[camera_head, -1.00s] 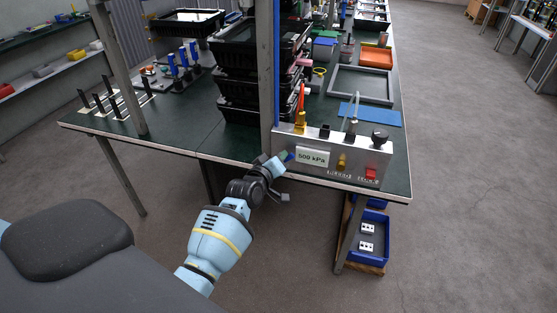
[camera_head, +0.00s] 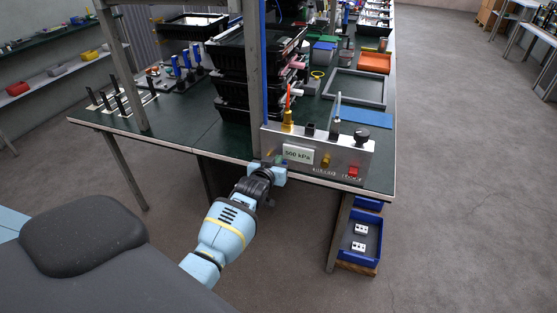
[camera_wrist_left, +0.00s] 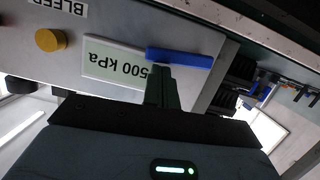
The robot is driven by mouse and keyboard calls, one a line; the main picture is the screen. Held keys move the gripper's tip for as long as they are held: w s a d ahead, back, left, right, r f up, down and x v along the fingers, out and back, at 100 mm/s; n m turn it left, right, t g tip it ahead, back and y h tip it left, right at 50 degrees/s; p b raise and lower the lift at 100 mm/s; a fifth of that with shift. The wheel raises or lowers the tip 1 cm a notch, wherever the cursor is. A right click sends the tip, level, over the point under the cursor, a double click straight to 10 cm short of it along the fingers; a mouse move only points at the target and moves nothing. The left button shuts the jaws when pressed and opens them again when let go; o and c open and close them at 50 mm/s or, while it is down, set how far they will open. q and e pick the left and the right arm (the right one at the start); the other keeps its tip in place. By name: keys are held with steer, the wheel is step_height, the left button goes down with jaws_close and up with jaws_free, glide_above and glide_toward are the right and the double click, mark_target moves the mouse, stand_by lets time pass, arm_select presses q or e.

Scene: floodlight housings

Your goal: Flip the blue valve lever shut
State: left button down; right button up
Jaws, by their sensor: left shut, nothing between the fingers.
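The blue valve lever (camera_wrist_left: 180,58) shows in the left wrist view as a short bar. It lies roughly along the line of the 500 kPa label (camera_wrist_left: 115,62) and overlaps that label's corner. My left gripper (camera_wrist_left: 161,84) is shut and empty, its fingertips right at the lever's edge. I cannot tell if they touch it. In the head view my left gripper (camera_head: 273,168) is at the left end of the grey valve panel (camera_head: 330,165) and hides most of the lever. My right gripper is not in view.
The panel sits on the front edge of the green bench (camera_head: 225,143), beside an upright post (camera_head: 257,85). A yellow knob (camera_wrist_left: 50,40) and a red button (camera_head: 353,171) are on the panel. Black bins (camera_head: 232,92) stand behind. A blue bin (camera_head: 350,257) is below.

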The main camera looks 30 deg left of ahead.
arm_select(q)
steer(key=shift+d+f, duration=0.15)
steer(key=shift+f, duration=0.25)
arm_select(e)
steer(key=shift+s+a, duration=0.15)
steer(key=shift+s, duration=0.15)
arm_select(q)
steer(key=shift+r, duration=0.15)
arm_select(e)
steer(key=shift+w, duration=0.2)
